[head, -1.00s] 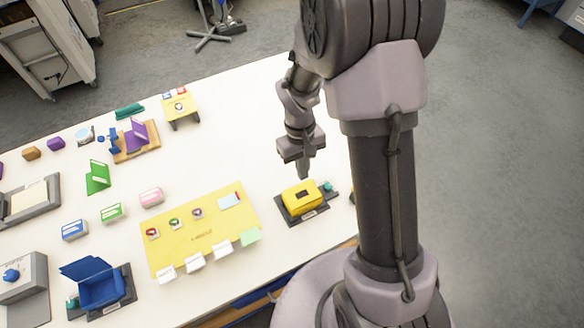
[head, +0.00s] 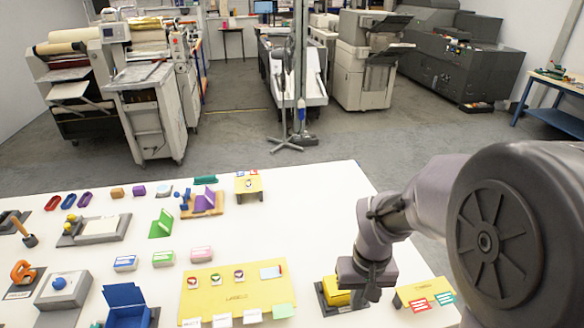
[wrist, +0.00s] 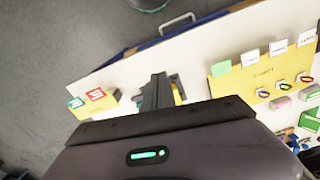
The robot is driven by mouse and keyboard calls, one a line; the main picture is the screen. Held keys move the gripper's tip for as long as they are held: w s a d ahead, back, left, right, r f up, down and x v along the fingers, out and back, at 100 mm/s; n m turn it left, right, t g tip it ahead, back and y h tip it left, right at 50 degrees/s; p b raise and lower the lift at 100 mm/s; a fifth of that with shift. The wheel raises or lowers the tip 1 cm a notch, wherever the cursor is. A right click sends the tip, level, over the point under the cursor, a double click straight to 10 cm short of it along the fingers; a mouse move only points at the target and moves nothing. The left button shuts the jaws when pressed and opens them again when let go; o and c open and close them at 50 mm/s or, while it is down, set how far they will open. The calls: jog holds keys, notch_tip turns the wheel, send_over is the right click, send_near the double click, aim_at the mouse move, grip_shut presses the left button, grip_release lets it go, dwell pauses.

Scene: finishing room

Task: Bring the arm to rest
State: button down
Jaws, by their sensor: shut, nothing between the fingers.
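My gripper (head: 360,298) is at the right part of the white table (head: 320,200), with its fingers pointing down and together, empty. In the head view it overlaps the right side of a yellow box (head: 331,289) on a dark base. The gap between the fingers and the box cannot be judged. In the wrist view the closed fingers (wrist: 160,92) show at the middle, and they hide most of a yellow thing behind them. My arm reaches in from the right of the head view.
A yellow board (head: 215,292) with small badges and cards lies left of the gripper. A yellow stand (head: 412,292) with red and green cards is to the right. A blue open box (head: 125,303) stands at the front left. The table's back middle is clear; machines stand beyond.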

jog(key=s+a+m+t+y+b, duration=0.1)
jog(key=s+a+m+t+b, duration=0.1)
jog(key=s+b, duration=0.5)
jog(key=s+a+r+m+t+b, duration=0.1)
jog(key=s+a+m+t+b, duration=0.1)
jog(key=s+b, duration=0.5)
jog(key=shift+m+t+y, duration=0.4)
jog(key=shift+t, duration=0.4)
